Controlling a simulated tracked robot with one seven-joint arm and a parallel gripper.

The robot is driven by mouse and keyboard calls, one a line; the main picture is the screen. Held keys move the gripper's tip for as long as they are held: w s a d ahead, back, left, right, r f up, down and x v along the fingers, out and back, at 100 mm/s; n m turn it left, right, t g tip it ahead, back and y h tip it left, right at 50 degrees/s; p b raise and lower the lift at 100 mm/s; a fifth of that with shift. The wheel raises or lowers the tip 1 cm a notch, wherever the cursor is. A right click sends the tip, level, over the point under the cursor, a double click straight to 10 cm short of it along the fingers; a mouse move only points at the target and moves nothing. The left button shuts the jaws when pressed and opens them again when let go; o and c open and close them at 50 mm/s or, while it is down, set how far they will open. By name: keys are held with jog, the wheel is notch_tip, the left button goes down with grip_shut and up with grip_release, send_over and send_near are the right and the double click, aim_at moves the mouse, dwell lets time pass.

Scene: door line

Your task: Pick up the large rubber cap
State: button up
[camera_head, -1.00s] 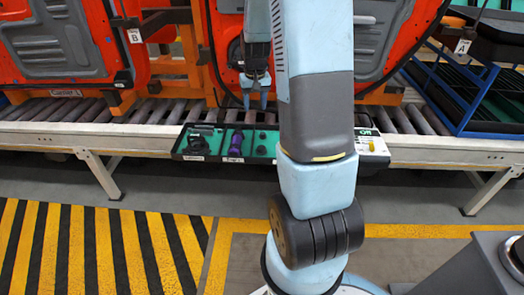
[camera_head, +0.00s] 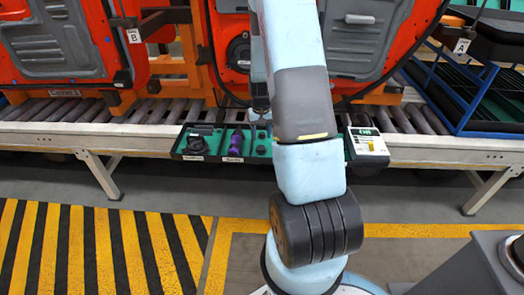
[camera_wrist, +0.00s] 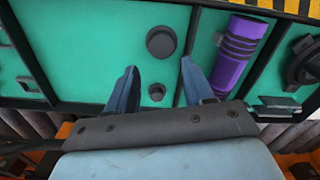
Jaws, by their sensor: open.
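The large rubber cap (camera_wrist: 161,41), a dark round disc, lies in a green-lined compartment of the parts tray in the wrist view. A smaller dark cap (camera_wrist: 157,92) lies in the same compartment, nearer my wrist. My gripper (camera_wrist: 158,64) is open and empty; its two blue fingers point toward the large cap, with the small cap between them in the picture. The large cap is just beyond the fingertips and no contact shows. In the head view my gripper (camera_head: 261,112) is over the tray's back edge, partly hidden by my arm.
The parts tray (camera_head: 208,160) sits at the front of the roller conveyor (camera_head: 130,112). A purple cylinder (camera_wrist: 238,50) and a black part (camera_wrist: 303,62) lie in neighbouring compartments. Orange door carriers (camera_head: 165,70) stand behind; a blue rack (camera_head: 450,105) is at right.

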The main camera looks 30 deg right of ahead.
aim_at(261, 147)
jog(key=shift+s+a+f, duration=0.15)
jog(key=shift+f, duration=1.35)
jog(key=shift+s+a+f, duration=0.1)
jog(key=shift+s+f, duration=0.05)
jog(key=shift+f, duration=1.3)
jog(key=c, duration=0.9)
jog(key=shift+r, duration=0.1)
jog(key=shift+r, duration=0.65)
jog(key=s+d+r, duration=0.1)
jog(key=s+r, duration=0.3)
jog(key=s+d+r, duration=0.2)
jog(key=s+r, duration=0.1)
jog(key=s, duration=0.1)
jog(key=s+d+r, duration=0.2)
jog(key=s+r, duration=0.2)
jog(key=s, duration=0.1)
jog(key=shift+r, duration=0.3)
